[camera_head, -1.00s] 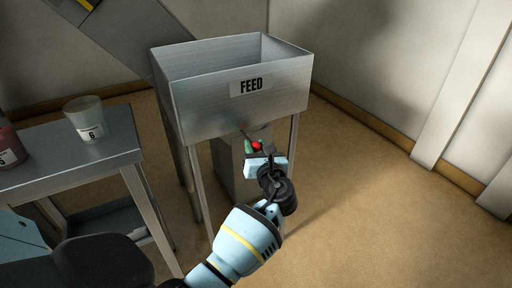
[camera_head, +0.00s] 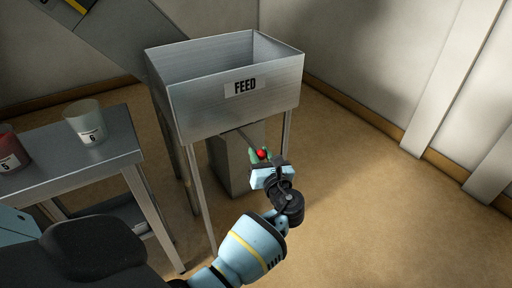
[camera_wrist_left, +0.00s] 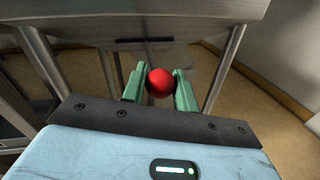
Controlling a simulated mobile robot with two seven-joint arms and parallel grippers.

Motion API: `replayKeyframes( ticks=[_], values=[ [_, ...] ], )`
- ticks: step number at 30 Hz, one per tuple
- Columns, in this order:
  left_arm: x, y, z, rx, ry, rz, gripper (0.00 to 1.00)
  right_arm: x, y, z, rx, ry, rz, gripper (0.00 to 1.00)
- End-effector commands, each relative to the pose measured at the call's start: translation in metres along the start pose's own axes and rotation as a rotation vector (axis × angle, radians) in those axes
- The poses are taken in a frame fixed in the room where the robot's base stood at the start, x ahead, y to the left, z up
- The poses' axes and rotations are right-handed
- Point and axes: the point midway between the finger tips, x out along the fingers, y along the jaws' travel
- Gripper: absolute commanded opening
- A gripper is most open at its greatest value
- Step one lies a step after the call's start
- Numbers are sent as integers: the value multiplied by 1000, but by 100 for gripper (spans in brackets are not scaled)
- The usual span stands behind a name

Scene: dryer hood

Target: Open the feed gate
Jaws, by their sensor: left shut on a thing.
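The metal feed hopper (camera_head: 210,105) stands on legs with a "FEED" label on its front. A thin rod (camera_head: 247,139) comes out from under its front and ends in a red ball knob (camera_head: 262,153). My left gripper (camera_head: 260,156) is shut on the red knob, in front of and below the hopper. In the left wrist view the red knob (camera_wrist_left: 160,81) sits between the green fingers of the left gripper (camera_wrist_left: 160,85). The underside of the hopper shows above, with a dark slot (camera_wrist_left: 145,41). My right gripper is not in view.
A grey metal table (camera_head: 75,165) stands at the left with a cup marked 6 (camera_head: 86,122) and a red cup marked 5 (camera_head: 10,150). A grey box (camera_head: 228,160) stands under the hopper. The floor at the right is clear.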

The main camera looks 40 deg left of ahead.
Motion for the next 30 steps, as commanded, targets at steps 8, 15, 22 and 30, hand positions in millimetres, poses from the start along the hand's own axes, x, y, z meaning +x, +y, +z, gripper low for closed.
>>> replayKeyframes(
  ticks=[8, 15, 22, 30],
  values=[
    [0, 0, -1, -1, 1, 1, 34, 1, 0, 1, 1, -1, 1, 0],
    [0, 0, -1, -1, 0, 1, 49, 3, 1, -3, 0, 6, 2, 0],
    [-4, 0, 0, -1, 0, -1, 49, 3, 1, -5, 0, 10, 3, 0],
    [-44, 0, 0, -1, 1, 0, 49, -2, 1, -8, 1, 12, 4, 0]
  ],
)
